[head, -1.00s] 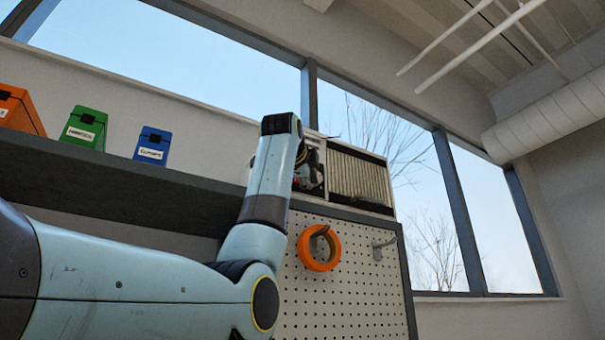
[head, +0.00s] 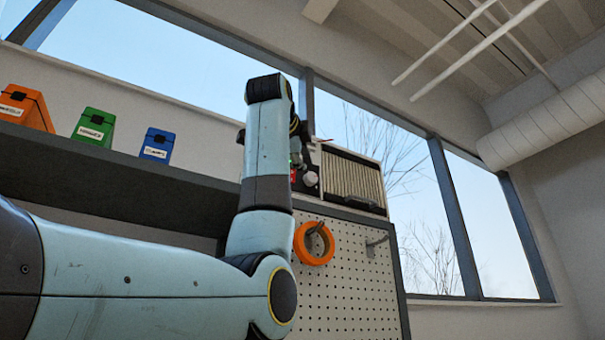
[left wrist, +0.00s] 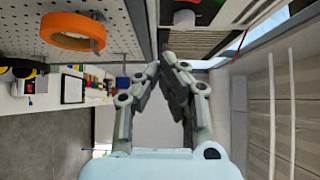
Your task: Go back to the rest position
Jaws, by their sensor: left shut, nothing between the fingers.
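My left arm comes in from the left in the head view, its forearm standing nearly upright. My left gripper (head: 297,152) is partly hidden behind the wrist, in front of the boxy device on the pegboard. In the left wrist view the two fingers (left wrist: 168,56) lean together and meet at the tips, with nothing held. My right gripper is in neither view.
A boxy device with a ribbed front (head: 353,181) stands atop the pegboard (head: 345,300). An orange ring (head: 302,254) hangs on a peg. Orange (head: 30,110), green (head: 95,127) and blue (head: 157,146) boxes stand on a dark shelf (head: 120,175).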

